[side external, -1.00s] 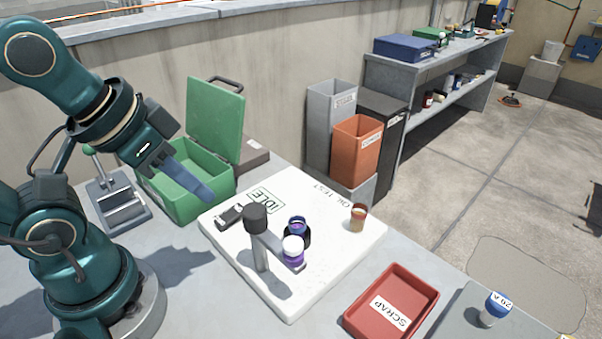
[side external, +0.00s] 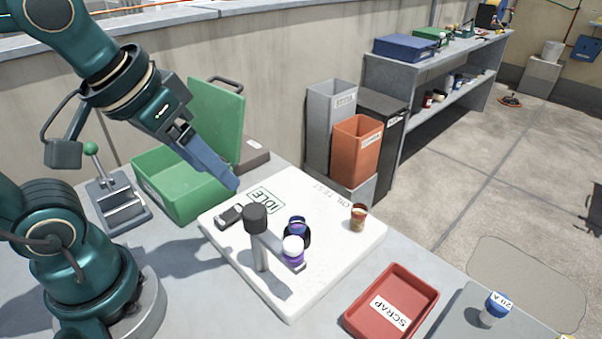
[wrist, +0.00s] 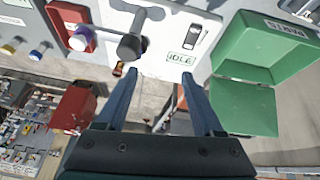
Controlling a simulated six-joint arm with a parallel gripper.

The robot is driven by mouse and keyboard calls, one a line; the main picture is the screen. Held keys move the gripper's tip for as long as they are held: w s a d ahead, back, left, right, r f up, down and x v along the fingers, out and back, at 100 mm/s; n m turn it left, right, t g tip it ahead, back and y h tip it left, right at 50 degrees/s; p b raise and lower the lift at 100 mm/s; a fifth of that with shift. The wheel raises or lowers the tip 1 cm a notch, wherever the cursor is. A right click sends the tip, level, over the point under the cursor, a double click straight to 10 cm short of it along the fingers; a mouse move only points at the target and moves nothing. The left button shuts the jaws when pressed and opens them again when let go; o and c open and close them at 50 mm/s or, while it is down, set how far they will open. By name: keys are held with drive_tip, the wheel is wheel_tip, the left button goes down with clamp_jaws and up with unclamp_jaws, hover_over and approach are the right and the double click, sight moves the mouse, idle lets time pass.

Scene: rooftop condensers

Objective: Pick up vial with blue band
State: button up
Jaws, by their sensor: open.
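A small pale vial with a blue band (side external: 494,308) stands on the grey surface at the right front in the side view. It also shows as a blue-banded vial (wrist: 38,51) at the left of the wrist view. My gripper (side external: 232,184) is at the left, above the back corner of the white board, far from that vial. In the wrist view my gripper (wrist: 160,80) has its two fingers spread apart with nothing between them. A purple-banded vial with a white top (side external: 293,250) sits at the grey stand. An amber vial (side external: 358,217) stands on the board's right side.
The white board (side external: 330,255) carries a dark-topped post (side external: 256,219) and a switch by the IDLE label. A red SCRAP tray (side external: 420,312) lies between board and blue-banded vial. An open green box (side external: 160,200) is near my arm. A yellow-banded vial (wrist: 9,48) stands at the edge.

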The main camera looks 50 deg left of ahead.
drive_tip(key=w+d+n+g, duration=0.1)
drive_tip(key=w+g, duration=0.1)
drive_tip(key=w, duration=0.3)
drive_tip(key=g, duration=0.3)
hover_over(297, 219)
wheel_tip(297, 219, down, 7)
drive_tip(key=shift+w, duration=0.1)
drive_tip(key=shift+f, duration=2.8)
drive_tip(key=shift+c, duration=0.3)
clamp_jaws()
